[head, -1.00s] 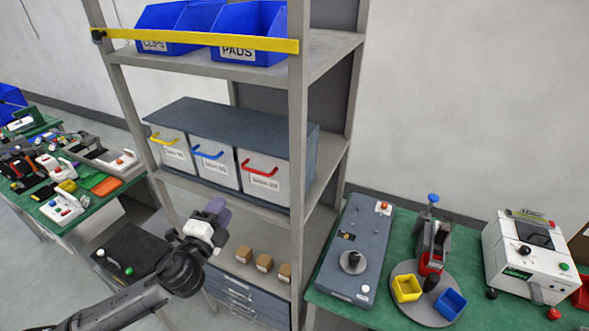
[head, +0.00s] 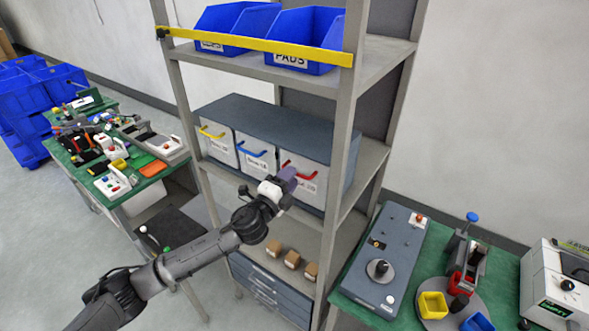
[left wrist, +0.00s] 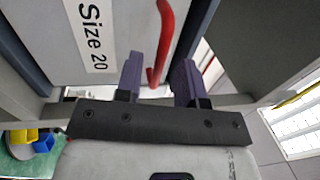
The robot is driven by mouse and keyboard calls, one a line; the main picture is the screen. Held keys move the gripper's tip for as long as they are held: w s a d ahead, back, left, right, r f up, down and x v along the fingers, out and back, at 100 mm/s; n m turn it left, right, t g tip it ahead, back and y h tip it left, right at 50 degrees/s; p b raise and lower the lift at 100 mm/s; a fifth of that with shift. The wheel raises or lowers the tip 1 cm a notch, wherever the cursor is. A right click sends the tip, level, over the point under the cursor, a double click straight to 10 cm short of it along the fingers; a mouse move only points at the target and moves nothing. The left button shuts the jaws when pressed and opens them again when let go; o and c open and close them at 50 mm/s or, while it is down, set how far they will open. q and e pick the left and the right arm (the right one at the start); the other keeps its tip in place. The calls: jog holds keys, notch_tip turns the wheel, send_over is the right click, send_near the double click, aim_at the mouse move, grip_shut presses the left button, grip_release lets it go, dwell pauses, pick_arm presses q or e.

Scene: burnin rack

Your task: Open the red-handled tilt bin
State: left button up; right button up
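The red-handled tilt bin (head: 311,184) is the right one of three white-fronted bins in a grey cabinet, and it looks shut. Its red handle (head: 300,165) is partly behind my left gripper (head: 289,177) in the head view. In the left wrist view the bin front (left wrist: 120,35) reads "Size 20". There the purple fingers of my left gripper (left wrist: 158,78) are apart, and the lower end of the red handle (left wrist: 163,45) shows between them. I cannot tell whether they touch it. My right gripper is not in view.
The bins with yellow (head: 213,133) and blue (head: 252,152) handles are to the left. A rack post (head: 340,150) stands close to the right of the red-handled bin. Small brown boxes (head: 292,259) sit on the shelf below. A yellow bar (head: 255,45) crosses the upper shelf.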

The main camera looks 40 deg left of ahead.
aim_at(309, 174)
pick_arm(q)
jog(key=shift+x, duration=1.3)
grip_shut()
jog(key=shift+f, duration=0.1)
